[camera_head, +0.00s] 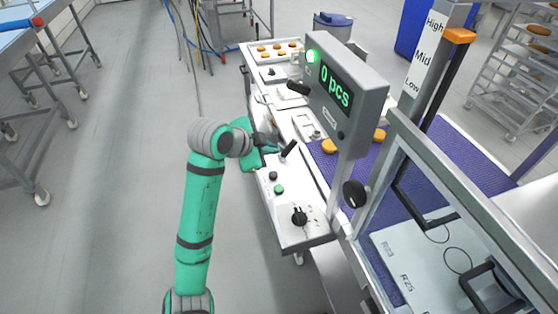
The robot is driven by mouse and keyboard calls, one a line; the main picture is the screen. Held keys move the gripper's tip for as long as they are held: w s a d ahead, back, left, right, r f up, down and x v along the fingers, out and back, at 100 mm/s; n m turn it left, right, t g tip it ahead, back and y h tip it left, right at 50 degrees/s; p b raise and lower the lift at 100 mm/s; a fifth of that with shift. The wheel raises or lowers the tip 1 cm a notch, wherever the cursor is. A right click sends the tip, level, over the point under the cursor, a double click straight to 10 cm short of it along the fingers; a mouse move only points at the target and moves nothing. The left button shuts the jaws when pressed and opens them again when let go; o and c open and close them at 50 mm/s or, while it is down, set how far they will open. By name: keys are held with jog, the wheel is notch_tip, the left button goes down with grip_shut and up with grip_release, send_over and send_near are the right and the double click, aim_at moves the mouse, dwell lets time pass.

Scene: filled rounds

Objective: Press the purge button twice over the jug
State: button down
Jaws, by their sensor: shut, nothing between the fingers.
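My gripper (266,143) is at the left edge of a white machine console, close to a black lever (289,150). Its fingers are small and partly hidden by my wrist; it appears shut and holds nothing that I can see. On the console in front of it are a dark button (272,175) and a green button (279,189). No label on them is readable, so I cannot tell which control is the purge button. I cannot make out a jug; my wrist and the display box hide part of the machine.
A display box (345,92) reads "0 pcs" beside a lit green lamp (311,57). A black knob (299,216) is on the console's near end. A clear guard (440,215) stands at right.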

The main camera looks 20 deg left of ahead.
aim_at(271, 176)
jog(key=shift+w+a+r, duration=0.15)
jog(key=shift+w+a, duration=0.15)
jog(key=shift+f, duration=4.45)
jog(key=shift+f, duration=0.15)
jog(key=shift+f, duration=0.25)
jog(key=shift+f, duration=0.55)
jog(key=shift+r, duration=1)
